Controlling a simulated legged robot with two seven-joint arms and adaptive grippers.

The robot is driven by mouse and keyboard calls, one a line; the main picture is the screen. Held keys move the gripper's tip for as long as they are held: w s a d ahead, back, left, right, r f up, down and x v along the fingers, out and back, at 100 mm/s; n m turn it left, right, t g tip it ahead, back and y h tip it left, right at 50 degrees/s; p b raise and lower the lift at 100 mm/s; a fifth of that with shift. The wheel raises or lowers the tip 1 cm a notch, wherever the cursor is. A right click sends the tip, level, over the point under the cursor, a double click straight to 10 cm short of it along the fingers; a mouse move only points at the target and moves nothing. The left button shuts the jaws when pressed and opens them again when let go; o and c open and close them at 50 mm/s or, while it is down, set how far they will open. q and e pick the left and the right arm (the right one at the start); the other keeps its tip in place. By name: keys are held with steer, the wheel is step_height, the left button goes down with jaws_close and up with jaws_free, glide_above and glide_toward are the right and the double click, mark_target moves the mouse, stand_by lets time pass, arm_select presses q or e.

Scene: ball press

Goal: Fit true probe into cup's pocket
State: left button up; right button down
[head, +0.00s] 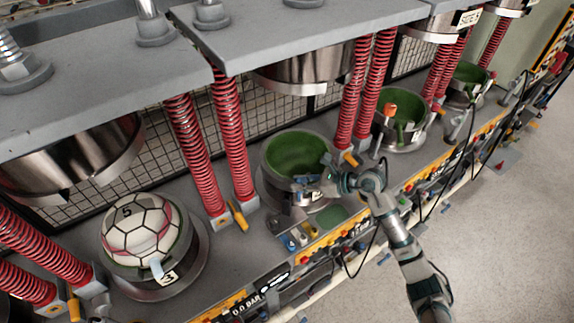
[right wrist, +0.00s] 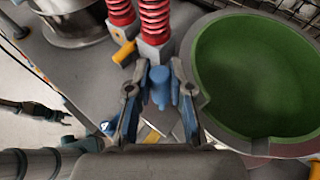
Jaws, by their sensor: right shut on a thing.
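My right gripper (head: 318,178) is at the near rim of the middle green-lined cup (head: 292,152). In the right wrist view its fingers (right wrist: 161,84) are shut on a blue probe (right wrist: 160,92), which stands roughly upright between them. In that view the probe is to the left of the cup (right wrist: 255,72), apart from its opening. The cup is empty inside and has a notch in its rim (right wrist: 262,146). I cannot make out the pocket clearly. An arm end that looks like my left gripper (right wrist: 62,116) shows small at the left; its jaws are unclear.
A patterned ball (head: 138,225) sits in the cup marked 3 at the left. Red springs (head: 232,135) and an orange handle (head: 239,216) stand left of the middle cup. Small coloured pieces (head: 301,237) lie in front of it. Press plates (head: 300,30) hang above.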

steer(key=w+a+r+n+g, duration=0.1)
steer(key=a+r, duration=0.3)
steer(key=r, duration=0.1)
steer(key=shift+w+a, duration=0.25)
steer(key=shift+w, duration=0.05)
steer(key=shift+d+f, duration=0.1)
steer(key=shift+d, duration=0.15)
step_height(320, 180, down, 4)
steer(key=b, duration=0.4)
steer(key=shift+g, duration=0.3)
steer(key=shift+d, duration=0.1)
steer(key=shift+s, duration=0.1)
steer(key=shift+f+b, duration=0.1)
steer(key=shift+b, duration=0.2)
stand_by(0.6)
